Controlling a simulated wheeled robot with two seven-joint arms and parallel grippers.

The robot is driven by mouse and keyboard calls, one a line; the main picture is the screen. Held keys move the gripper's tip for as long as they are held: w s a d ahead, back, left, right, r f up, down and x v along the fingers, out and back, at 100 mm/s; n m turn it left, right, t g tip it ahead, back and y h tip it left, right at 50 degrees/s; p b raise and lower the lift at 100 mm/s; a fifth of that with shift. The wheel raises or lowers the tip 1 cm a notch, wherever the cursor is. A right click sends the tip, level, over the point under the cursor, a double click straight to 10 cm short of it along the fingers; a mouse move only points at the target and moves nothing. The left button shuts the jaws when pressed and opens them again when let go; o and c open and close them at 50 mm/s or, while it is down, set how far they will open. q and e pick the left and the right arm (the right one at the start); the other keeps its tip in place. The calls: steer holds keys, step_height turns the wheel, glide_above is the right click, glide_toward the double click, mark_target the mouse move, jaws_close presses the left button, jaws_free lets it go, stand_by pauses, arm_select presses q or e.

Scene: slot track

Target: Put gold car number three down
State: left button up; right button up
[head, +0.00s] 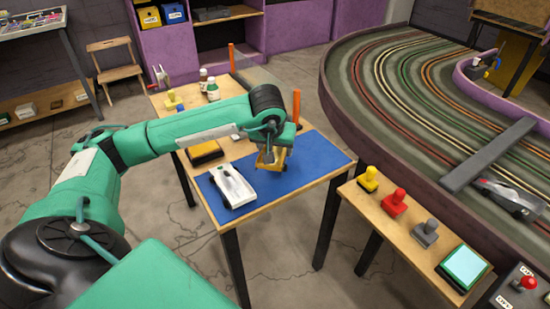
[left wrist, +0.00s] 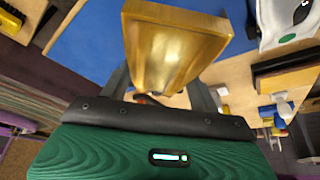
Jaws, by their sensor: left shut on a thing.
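The gold car (head: 270,162) hangs under my left gripper (head: 272,150) in the head view, over the blue mat (head: 315,156) on the small wooden table. My left gripper is shut on it. In the left wrist view the gold car (left wrist: 172,45) fills the space between the fingers, with the mat (left wrist: 90,45) behind it. I cannot tell whether its underside touches the mat. No number is readable on it. My right gripper is not in view.
A white car (head: 233,187) sits on the mat's left part. Bottles (head: 212,90) and orange posts (head: 296,106) stand around the table. The slot track (head: 400,95) lies right, with colored controllers (head: 394,203) on a ledge. The mat's right part is clear.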

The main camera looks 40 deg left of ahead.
arm_select(q)
step_height(320, 180, down, 4)
steer(key=shift+r, duration=0.15)
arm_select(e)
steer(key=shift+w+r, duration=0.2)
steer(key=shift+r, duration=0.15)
arm_select(q)
steer(key=o, duration=1.1)
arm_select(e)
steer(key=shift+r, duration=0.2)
